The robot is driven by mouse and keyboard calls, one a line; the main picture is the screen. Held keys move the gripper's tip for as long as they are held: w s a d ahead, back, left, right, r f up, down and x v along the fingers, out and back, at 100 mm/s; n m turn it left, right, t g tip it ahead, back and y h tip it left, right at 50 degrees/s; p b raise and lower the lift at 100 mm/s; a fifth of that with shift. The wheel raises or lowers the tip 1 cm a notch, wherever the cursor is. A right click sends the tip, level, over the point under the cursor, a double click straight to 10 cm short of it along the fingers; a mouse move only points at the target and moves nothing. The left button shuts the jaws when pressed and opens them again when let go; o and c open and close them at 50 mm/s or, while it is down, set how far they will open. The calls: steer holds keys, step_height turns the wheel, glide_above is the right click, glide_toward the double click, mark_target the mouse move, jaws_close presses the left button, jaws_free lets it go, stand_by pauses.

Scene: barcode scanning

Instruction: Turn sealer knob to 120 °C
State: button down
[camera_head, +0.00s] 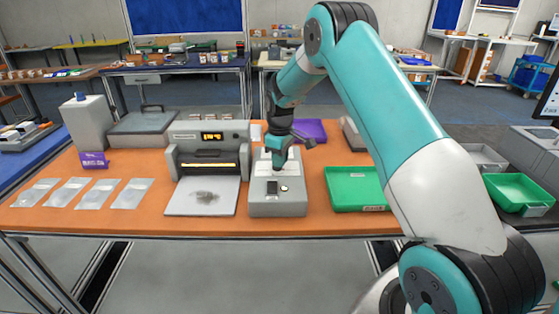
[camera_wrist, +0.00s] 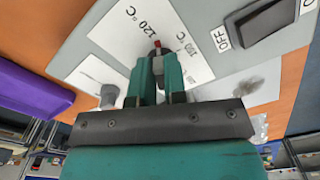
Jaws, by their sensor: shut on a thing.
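The sealer (camera_head: 262,209) is a grey box on the orange table with a white label plate (camera_wrist: 110,40) on its top. My gripper (camera_wrist: 158,62) is shut on the sealer's knob, whose small red tip (camera_wrist: 157,43) shows between the fingertips. The fingers hide most of the knob. In the head view my gripper (camera_head: 279,160) reaches down onto the sealer's top.
A black switch (camera_wrist: 262,20) marked OFF is on the sealer, right of the plate. A grey machine with a lit display (camera_head: 211,136) stands left of the sealer. A green tray (camera_head: 355,203) is on the right, and a purple thing (camera_head: 310,130) lies behind.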

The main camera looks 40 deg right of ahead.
steer(key=shift+n, duration=0.5)
steer(key=shift+r, duration=0.1)
steer(key=c, duration=1.2)
jaws_free()
steer(key=shift+o, duration=0.2)
step_height(320, 180, up, 17)
steer(key=b, duration=0.3)
steer(key=shift+r, duration=0.15)
